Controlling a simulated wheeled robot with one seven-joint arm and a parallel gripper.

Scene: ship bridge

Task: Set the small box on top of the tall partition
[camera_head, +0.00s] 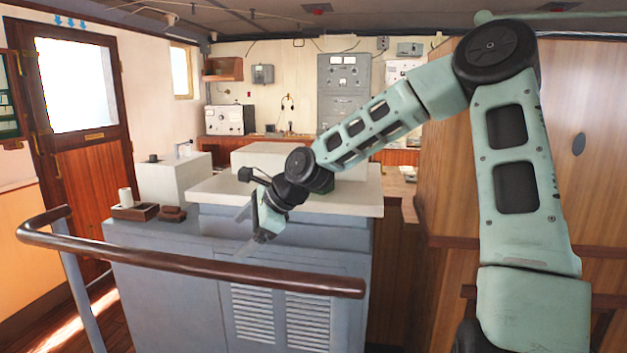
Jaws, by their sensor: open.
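My gripper (241,231) is open and empty. It hangs in front of the blue-grey console, its fingers pointing left above the brown handrail. No object is clearly recognisable as the small box. A small reddish-brown block (172,214) lies on the console's left part, left of my gripper and apart from it. A small dark green patch (322,191) shows beside my wrist over the white top; my arm partly hides it and I cannot tell what it is. A tall wood-panelled partition (584,130) stands at the right, behind my arm, which covers part of it.
The brown handrail (190,266) curves across the front, below my gripper. The console (160,262) carries a white top (361,199), a white housing (172,182) and a brown tray (135,212) with a white cylinder. A wooden door (80,150) is at the left.

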